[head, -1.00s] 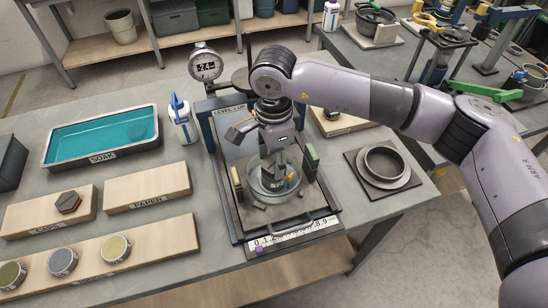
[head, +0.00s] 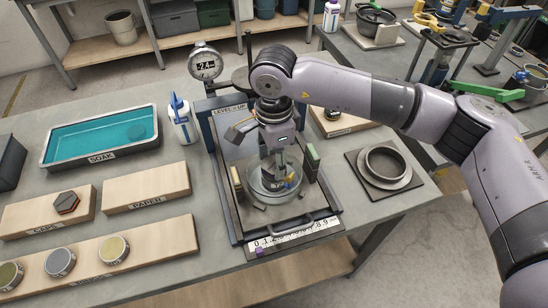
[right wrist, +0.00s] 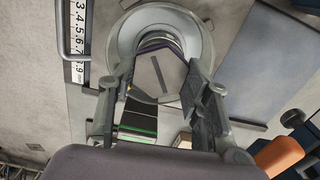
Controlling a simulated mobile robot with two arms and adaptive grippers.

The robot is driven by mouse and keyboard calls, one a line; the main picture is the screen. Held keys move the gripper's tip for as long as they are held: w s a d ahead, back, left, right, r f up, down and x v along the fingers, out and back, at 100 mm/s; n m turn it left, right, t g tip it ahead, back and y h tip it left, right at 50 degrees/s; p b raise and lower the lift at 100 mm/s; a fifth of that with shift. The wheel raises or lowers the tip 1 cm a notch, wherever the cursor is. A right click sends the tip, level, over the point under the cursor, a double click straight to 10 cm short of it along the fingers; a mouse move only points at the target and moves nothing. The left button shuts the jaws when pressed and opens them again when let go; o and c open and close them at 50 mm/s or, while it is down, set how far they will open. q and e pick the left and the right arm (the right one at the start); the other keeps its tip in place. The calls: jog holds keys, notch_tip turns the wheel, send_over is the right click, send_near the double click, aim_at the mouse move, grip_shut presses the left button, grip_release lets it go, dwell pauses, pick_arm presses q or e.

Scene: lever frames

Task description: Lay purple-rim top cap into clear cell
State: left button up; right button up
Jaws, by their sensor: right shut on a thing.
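The clear cell (head: 256,196) is a round see-through cup on the press plate in the middle of the bench. It also shows in the right wrist view (right wrist: 197,32) as a pale ring. My right gripper (head: 275,180) points down into the cell's mouth. My left gripper is not in view.
The press frame with a dial gauge (head: 206,64) stands behind the cell. Upright blocks (head: 312,160) flank it closely. A teal soak tray (head: 103,136), a bottle (head: 183,120) and a caps board (head: 30,216) lie left. A dark ring on a plate (head: 385,163) sits right.

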jog(key=o, duration=1.5)
notch_tip(320, 180, up, 12)
